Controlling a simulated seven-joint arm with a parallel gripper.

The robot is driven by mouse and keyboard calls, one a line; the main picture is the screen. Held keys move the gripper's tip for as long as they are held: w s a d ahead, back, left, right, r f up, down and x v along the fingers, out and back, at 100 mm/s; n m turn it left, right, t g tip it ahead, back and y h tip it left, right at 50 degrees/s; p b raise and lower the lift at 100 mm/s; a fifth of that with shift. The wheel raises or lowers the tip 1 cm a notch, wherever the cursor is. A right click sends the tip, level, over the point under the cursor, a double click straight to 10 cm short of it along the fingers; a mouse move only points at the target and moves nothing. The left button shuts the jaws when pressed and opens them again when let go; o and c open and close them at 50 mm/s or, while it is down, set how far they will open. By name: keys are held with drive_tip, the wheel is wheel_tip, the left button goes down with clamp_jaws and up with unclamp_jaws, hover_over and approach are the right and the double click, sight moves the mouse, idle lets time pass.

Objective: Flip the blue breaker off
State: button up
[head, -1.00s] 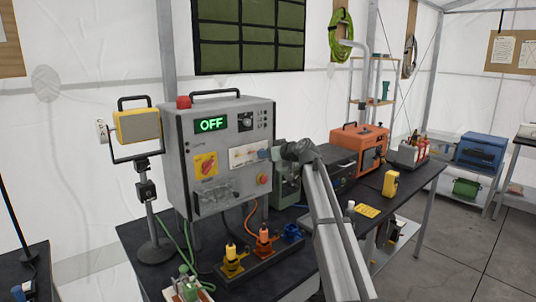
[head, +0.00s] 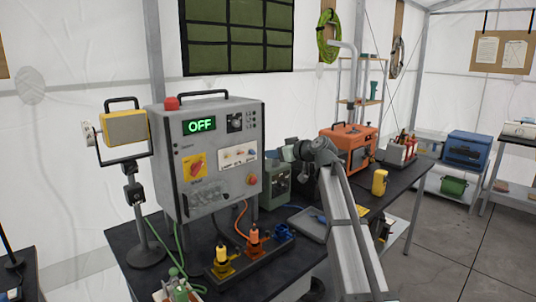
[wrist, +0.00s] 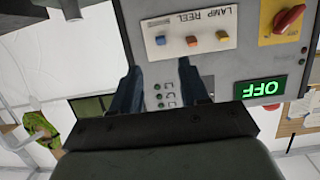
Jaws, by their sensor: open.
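The blue breaker (wrist: 160,40) is the leftmost of three small levers on a white strip (wrist: 208,21) in the wrist view, which shows the panel upside down. Orange and amber levers sit beside it. My gripper (wrist: 157,66) is open and empty, its two dark fingers pointing toward the strip, the blue lever beyond the gap between them. No contact shows. In the head view the white strip (head: 238,156) is on the front of the grey panel box (head: 222,185); my gripper (head: 287,153) is to its right. I cannot tell the blue lever's position.
A green OFF display (head: 199,125) and a red-and-yellow rotary switch (head: 193,166) are on the box. Yellow and orange plugs (head: 255,237) stand below. A lamp (head: 125,128) is at left.

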drive_tip(key=shift+v, duration=1.3)
